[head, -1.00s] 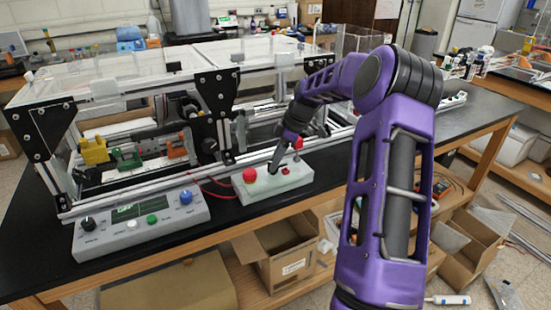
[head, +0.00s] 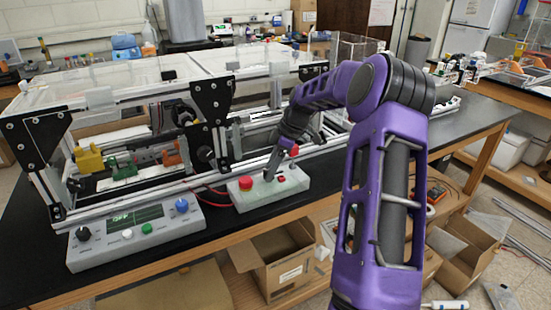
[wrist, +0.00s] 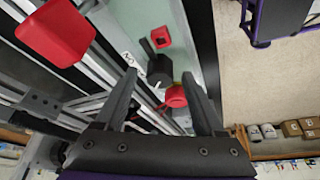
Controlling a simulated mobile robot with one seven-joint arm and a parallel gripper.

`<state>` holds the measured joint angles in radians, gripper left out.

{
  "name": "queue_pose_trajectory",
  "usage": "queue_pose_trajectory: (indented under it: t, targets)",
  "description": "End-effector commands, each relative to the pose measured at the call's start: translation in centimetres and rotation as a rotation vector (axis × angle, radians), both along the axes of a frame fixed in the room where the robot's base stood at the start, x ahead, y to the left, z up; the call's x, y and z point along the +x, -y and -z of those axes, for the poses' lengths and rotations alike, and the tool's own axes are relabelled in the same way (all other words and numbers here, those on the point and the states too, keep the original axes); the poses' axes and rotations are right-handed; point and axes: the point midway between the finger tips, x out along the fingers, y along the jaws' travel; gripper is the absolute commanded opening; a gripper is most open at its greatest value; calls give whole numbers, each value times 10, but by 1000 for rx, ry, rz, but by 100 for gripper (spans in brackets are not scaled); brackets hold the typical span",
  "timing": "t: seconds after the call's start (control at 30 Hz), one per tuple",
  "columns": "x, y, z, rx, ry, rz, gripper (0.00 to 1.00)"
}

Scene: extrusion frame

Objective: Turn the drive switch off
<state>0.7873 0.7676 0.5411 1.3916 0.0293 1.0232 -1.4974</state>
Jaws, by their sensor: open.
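A pale control box (head: 242,203) stands on the black bench in the head view, with a red mushroom button (head: 245,184) and a small red switch (head: 281,179) on top. My gripper (head: 271,168) points down at the box between these two. In the wrist view my gripper (wrist: 160,78) is open, and a black lever-like part (wrist: 160,68) with a bright tip shows between its fingers. A red square switch (wrist: 160,37) lies beyond, and a red button (wrist: 175,97) is near the right finger. Labels are too small to read, so which control is the drive switch is unclear.
A second panel (head: 140,240) with knobs and a green-lit display (head: 122,217), apparently reading OFF, stands to the left. The aluminium extrusion frame (head: 210,110) rises behind the box. A red knob (head: 293,151) stands close behind my gripper; a large red part (wrist: 55,33) fills the wrist view's upper left.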

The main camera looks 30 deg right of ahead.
Motion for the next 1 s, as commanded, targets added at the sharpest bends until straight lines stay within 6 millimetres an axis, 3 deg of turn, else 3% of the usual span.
queue_pose_trajectory:
  t: [0.17, 0.7, 1.0]
  targets:
    - [-3, 8, -19, -2, 3, 2, 71]
    - [-25, 50, -134, -2, 4, 2, 71]
    - [-30, 59, -160, -1, 2, 1, 71]
